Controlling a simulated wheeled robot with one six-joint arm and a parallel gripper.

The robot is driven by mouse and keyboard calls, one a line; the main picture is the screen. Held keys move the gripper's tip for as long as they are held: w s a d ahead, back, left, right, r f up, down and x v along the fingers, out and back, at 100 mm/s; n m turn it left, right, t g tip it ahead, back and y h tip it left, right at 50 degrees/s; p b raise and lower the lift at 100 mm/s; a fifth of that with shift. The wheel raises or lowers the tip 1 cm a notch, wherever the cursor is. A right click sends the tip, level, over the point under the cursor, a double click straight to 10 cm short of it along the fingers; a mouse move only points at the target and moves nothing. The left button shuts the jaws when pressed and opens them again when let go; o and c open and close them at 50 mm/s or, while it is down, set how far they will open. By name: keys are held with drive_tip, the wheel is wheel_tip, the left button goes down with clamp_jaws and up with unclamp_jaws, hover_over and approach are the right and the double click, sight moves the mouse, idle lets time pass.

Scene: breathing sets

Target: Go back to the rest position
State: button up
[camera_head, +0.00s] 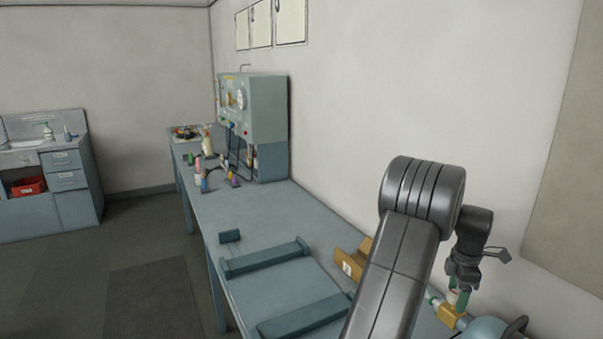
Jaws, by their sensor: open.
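My gripper (468,276) is at the right of the view, pointing down over the right part of the long blue-grey bench (252,214). It is open, and I see nothing held in it. Part of my dark arm stands in front of the bench and hides some of it. Just below the gripper is a small green and clear piece (453,297) with a yellow block (451,315) beside it; whether the gripper touches them I cannot tell.
A grey-blue machine with gauges (262,125) stands on the bench's far part, with small coloured bottles (205,178) before it. Blue rails (265,258) and an orange-brown holder (352,264) lie nearer. A rounded blue-grey object (493,329) is at bottom right. Floor at left is clear.

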drive_tip(key=m, duration=0.4)
drive_tip(key=shift+m, duration=2.7)
drive_tip(key=shift+w, duration=0.1)
